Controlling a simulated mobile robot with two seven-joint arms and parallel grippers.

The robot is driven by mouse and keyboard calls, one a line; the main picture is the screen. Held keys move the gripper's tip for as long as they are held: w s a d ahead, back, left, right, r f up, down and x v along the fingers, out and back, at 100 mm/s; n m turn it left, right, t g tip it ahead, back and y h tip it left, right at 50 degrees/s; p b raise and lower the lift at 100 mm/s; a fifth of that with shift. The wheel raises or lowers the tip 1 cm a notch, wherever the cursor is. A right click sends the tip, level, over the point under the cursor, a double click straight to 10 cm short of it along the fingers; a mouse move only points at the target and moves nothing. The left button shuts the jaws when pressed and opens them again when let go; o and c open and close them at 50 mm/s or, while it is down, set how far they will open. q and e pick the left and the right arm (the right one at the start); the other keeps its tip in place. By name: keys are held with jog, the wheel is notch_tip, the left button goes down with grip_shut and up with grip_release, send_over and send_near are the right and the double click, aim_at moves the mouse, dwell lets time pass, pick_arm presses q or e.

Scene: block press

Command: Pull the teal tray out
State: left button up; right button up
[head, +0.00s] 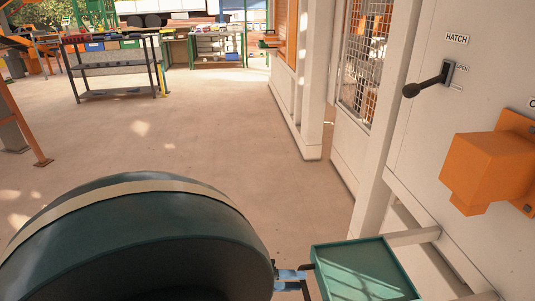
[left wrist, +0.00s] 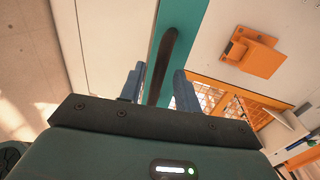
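The teal tray (head: 362,272) sticks out from the lower part of the white machine wall at the bottom right of the head view. In the left wrist view its teal front (left wrist: 182,20) runs down the upper middle, with a dark curved bar handle (left wrist: 165,62) on it. My left gripper (head: 289,280) is at the tray's left side, by the handle. In the left wrist view its two blue fingers (left wrist: 158,88) stand apart on either side of the handle, with gaps visible. My right gripper is not in view.
A hatch lever (head: 428,86) and an orange box (head: 492,168) project from the white machine wall above the tray. The floor (head: 200,145) left of the machine is clear. A grey shelf rack (head: 115,92) with coloured bins stands farther back.

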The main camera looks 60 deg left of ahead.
pick_arm(q)
jog(key=v, duration=1)
jog(key=shift+s, duration=0.15)
jog(key=shift+s+a, duration=0.1)
jog(key=shift+a, duration=0.1)
